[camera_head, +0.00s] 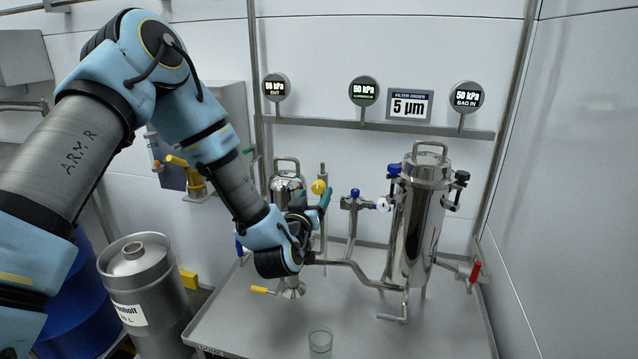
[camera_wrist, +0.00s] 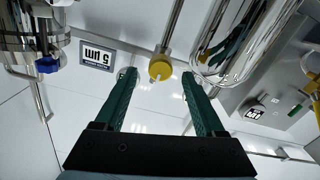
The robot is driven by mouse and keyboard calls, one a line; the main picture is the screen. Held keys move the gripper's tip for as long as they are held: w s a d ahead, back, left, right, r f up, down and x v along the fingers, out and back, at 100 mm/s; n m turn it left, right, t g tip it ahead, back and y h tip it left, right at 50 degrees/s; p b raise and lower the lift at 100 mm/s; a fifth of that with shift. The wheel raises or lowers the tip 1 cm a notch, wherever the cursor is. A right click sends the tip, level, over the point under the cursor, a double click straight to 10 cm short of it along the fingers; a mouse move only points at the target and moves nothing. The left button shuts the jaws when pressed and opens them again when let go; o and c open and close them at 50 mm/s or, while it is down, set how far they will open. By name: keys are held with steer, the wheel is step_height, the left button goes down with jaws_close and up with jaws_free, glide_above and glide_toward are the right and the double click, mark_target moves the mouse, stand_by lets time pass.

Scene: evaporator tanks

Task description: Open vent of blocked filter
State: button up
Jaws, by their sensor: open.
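My gripper (camera_wrist: 156,75) is open and empty. In the head view its green fingers (camera_head: 325,197) show beside the smaller steel filter housing (camera_head: 287,168). A yellow round vent knob (camera_head: 319,187) sits on a thin vertical pipe there. In the wrist view the yellow knob (camera_wrist: 160,68), with a pale tip, appears between the fingertips, with space on both sides; contact is not visible. The taller steel filter housing (camera_head: 424,215) stands to the right, with blue (camera_head: 394,169) and black knobs at its top. Three round gauges (camera_head: 364,91) hang above; the middle and right ones read 50 kPa.
A "5 µm" filter order sign (camera_head: 409,106) is on the rail. A grey table (camera_head: 400,335) carries the housings, pipes, a red-handled valve (camera_head: 475,272) and a glass (camera_head: 320,341). A steel keg (camera_head: 140,285) and a blue drum (camera_head: 78,310) stand left. A wall closes the right.

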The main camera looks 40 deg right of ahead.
mark_target(317, 190)
steer(key=shift+p+x, duration=0.55)
steer(key=shift+x, duration=1.75)
jaws_close()
